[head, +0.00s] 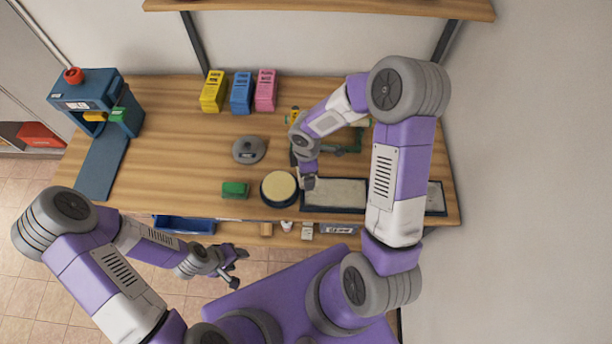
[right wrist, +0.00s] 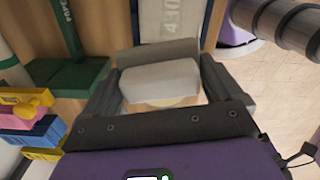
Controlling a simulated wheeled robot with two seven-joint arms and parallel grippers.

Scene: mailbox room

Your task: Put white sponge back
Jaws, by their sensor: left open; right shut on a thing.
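My right gripper (head: 308,182) is above the front part of the table, just right of a round cream pad (head: 279,188) with a dark rim. In the right wrist view, the gripper (right wrist: 160,88) is shut on a pale grey-white block, which looks like the white sponge (right wrist: 158,82). A pale yellow patch shows just below the block there; I cannot tell whether they touch. In the head view the sponge is mostly hidden by the gripper. My left gripper (head: 236,266) is open and empty, in front of the table's front edge.
A green block (head: 235,190) and a grey round object (head: 249,150) lie left of the pad. A dark-framed pale panel (head: 335,195) lies to its right. Yellow (head: 213,92), blue (head: 241,93) and pink (head: 265,90) boxes stand behind. A blue machine (head: 88,95) stands left. The middle-left tabletop is clear.

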